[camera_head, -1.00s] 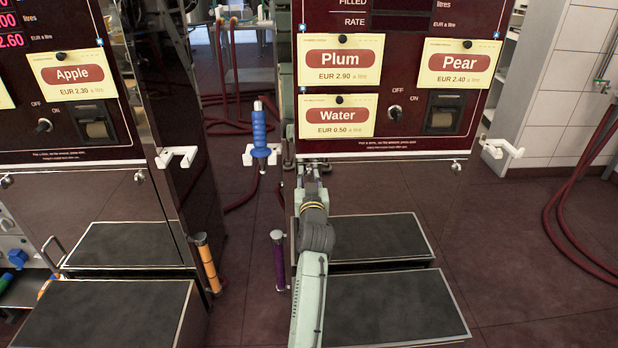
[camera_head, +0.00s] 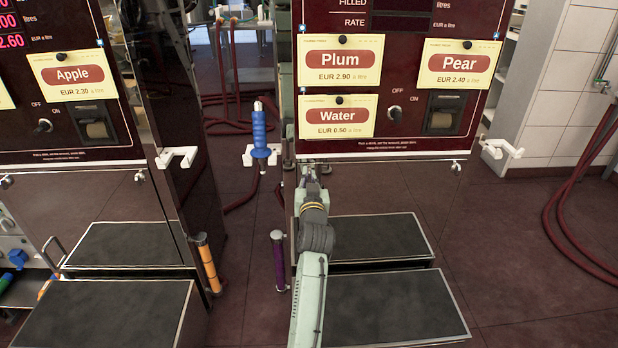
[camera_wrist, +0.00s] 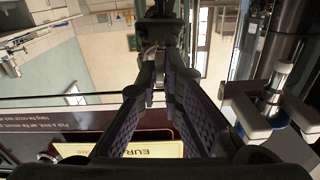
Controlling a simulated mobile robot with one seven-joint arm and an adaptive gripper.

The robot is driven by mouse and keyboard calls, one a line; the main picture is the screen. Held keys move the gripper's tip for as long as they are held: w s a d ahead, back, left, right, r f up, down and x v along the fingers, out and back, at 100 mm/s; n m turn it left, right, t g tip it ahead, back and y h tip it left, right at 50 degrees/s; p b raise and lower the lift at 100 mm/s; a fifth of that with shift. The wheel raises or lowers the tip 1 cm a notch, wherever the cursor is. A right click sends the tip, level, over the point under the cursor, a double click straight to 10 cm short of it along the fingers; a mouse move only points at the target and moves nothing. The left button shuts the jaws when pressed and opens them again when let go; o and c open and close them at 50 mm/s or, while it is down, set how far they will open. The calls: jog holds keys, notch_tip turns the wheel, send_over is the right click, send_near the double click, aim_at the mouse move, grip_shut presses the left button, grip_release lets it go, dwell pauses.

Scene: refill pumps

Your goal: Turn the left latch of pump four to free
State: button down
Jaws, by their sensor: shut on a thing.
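The pump with the Plum, Pear and Water labels (camera_head: 400,75) stands in the middle of the head view; no pump number is readable. My gripper (camera_head: 308,170) is at the lower left corner of its dark red panel, where the left latch is; the gripper hides that latch. The matching right latch (camera_head: 456,166) shows as a small metal knob under the panel's right end. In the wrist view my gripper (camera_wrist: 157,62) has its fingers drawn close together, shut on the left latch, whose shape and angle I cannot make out.
A blue nozzle (camera_head: 260,137) hangs in a white holder just left of my gripper. A purple-handled piece (camera_head: 279,260) stands beside my arm. Dark steps (camera_head: 385,305) lie below the pump. The Apple pump (camera_head: 70,110) stands at left. Red hoses (camera_head: 575,205) hang at right.

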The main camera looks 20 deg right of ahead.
jog(key=shift+s+d+f+m+p, duration=0.15)
jog(key=shift+m+p, duration=1.65)
jog(key=shift+m, duration=2.5)
jog(key=shift+w+d+f+m+p, duration=0.1)
jog(key=shift+m+p, duration=1.65)
jog(key=shift+m, duration=2.55)
jog(key=c, duration=1.7)
grip_release()
jog(key=v, duration=1.2)
